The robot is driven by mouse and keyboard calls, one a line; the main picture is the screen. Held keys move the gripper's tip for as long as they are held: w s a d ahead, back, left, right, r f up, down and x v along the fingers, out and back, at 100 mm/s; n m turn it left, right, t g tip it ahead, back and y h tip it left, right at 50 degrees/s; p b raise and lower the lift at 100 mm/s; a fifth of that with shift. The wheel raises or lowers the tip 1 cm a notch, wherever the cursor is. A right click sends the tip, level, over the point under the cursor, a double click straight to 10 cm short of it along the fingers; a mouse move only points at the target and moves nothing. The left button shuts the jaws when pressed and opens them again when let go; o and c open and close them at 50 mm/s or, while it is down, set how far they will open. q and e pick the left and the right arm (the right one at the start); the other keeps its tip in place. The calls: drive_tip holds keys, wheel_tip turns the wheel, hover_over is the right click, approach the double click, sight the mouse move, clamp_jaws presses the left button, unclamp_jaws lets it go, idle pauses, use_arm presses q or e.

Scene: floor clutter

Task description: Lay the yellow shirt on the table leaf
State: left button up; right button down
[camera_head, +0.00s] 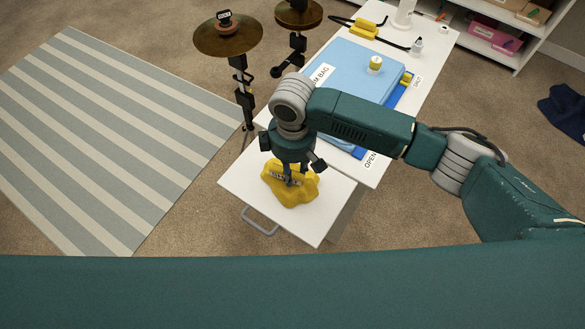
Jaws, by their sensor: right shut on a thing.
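The yellow shirt (295,194) is a crumpled bundle on or just above the white table leaf (240,178); I cannot tell whether all of it touches the leaf. My right gripper (289,180) points down over the leaf and is shut on the shirt, its fingertips partly sunk in the cloth. My right arm comes in from the right and hides part of the table behind the leaf. My left gripper is not in view.
The white table (442,38) holds a blue folded bag (352,62) with a yellow-topped jar (375,64) on it. Cymbals on stands (228,38) rise left of the table. A striped rug (110,130) lies at left. A shelf (520,50) and dark cloth (566,108) are at right.

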drive_tip(key=shift+f, duration=0.15)
drive_tip(key=c, duration=1.4)
unclamp_jaws()
wheel_tip(320, 180, up, 12)
drive_tip(key=shift+r+b, duration=0.2)
drive_tip(key=shift+b, duration=0.45)
